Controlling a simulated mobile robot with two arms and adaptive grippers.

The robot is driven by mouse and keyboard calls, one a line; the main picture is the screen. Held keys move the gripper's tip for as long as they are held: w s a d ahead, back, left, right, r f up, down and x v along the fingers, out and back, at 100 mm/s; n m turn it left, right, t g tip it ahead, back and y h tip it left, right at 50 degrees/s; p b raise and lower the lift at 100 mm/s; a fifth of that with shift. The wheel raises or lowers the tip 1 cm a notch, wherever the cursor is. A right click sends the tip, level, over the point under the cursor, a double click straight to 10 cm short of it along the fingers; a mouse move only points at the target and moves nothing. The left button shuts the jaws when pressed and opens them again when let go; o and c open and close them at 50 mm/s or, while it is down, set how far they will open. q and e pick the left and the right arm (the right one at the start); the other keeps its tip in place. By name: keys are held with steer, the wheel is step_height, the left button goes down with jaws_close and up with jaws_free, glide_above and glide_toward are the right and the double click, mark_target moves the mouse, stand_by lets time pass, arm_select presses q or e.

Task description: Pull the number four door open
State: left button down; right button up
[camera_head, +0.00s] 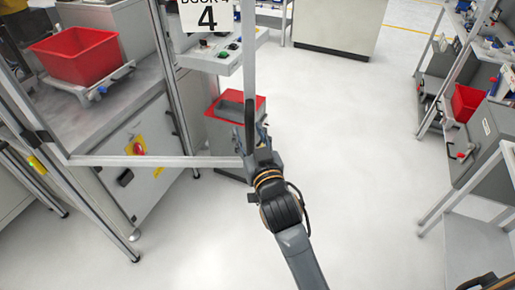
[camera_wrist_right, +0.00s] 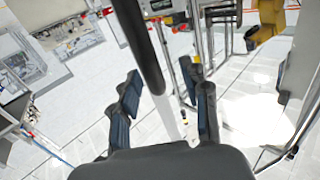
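The number four door is a clear panel in a silver frame, with its bottom rail (camera_head: 150,161) at left centre in the head view. A sign with a large 4 (camera_head: 207,16) is at its top. A long black upright handle (camera_head: 249,85) runs along its right edge. My right gripper (camera_head: 258,135) is at the handle's lower end. In the right wrist view, the open fingers (camera_wrist_right: 168,98) stand on either side of the dark handle (camera_wrist_right: 139,42), with gaps visible. I cannot tell whether the door is ajar. My left gripper is not in view.
Behind the door are a workbench with a red bin (camera_head: 78,55) and a smaller red-rimmed bin (camera_head: 235,107). Shelving with another red bin (camera_head: 467,102) stands at the right. The pale floor (camera_head: 345,150) between them is clear.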

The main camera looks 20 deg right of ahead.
steer(key=s, duration=0.7)
steer(key=shift+d, duration=0.4)
